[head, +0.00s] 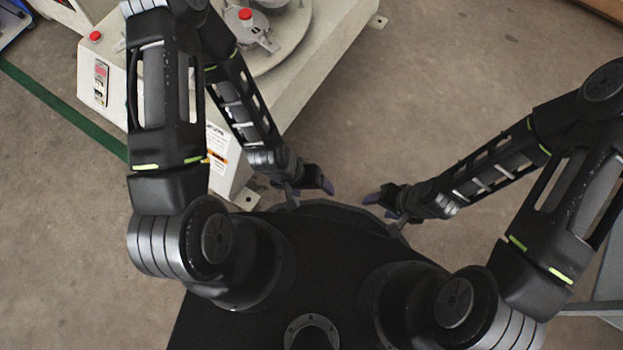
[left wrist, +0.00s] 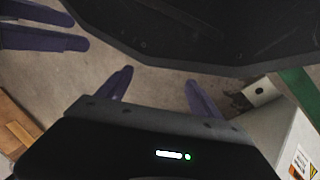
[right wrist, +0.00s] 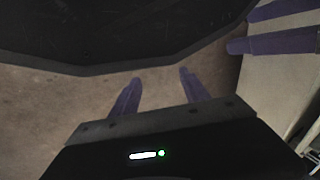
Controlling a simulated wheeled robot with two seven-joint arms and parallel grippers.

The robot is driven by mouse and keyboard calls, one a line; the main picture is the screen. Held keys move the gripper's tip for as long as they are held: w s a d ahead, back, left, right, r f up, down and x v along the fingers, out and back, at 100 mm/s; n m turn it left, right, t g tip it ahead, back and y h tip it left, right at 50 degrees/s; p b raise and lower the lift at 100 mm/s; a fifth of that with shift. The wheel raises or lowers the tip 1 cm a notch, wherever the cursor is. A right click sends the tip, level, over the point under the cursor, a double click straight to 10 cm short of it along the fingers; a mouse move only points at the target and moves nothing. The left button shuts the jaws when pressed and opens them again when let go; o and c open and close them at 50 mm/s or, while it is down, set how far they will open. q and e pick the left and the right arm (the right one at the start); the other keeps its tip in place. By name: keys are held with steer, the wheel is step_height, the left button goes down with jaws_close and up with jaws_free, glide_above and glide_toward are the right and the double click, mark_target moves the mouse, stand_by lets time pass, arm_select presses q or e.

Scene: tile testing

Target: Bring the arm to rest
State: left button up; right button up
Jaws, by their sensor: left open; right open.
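In the head view both my arms are folded down in front of my base. My left gripper (head: 327,187) is close in front of the base, just right of the pale machine's corner; its purple fingers are apart and empty in the left wrist view (left wrist: 155,92). My right gripper (head: 372,199) is a short way to its right, pointing toward it, and its fingers are apart and empty in the right wrist view (right wrist: 160,78). The two grippers do not touch. Each wrist view also shows the other gripper's fingers at its edge.
A pale machine (head: 330,45) with a round turntable and red buttons (head: 246,14) stands at the upper left, close behind my left arm. A green line (head: 62,108) runs on the concrete floor. The floor (head: 420,90) between the arms and beyond is clear. A grey structure (head: 608,265) is at the right edge.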

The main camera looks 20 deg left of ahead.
arm_select(q)
steer(key=shift+r, duration=0.1)
step_height(320, 180, up, 31)
steer(key=s+d+p, duration=0.1)
steer(key=s+p, duration=0.1)
steer(key=p, duration=2.9)
steer(key=shift+d+g, duration=0.3)
steer(key=shift+d, duration=0.1)
arm_select(e)
step_height(320, 180, up, 31)
steer(key=s+a, duration=0.1)
steer(key=s, duration=0.1)
steer(key=shift+s+a+g, duration=0.15)
steer(key=shift+a+g, duration=0.15)
steer(key=shift+a, duration=0.1)
steer(key=shift+r, duration=0.1)
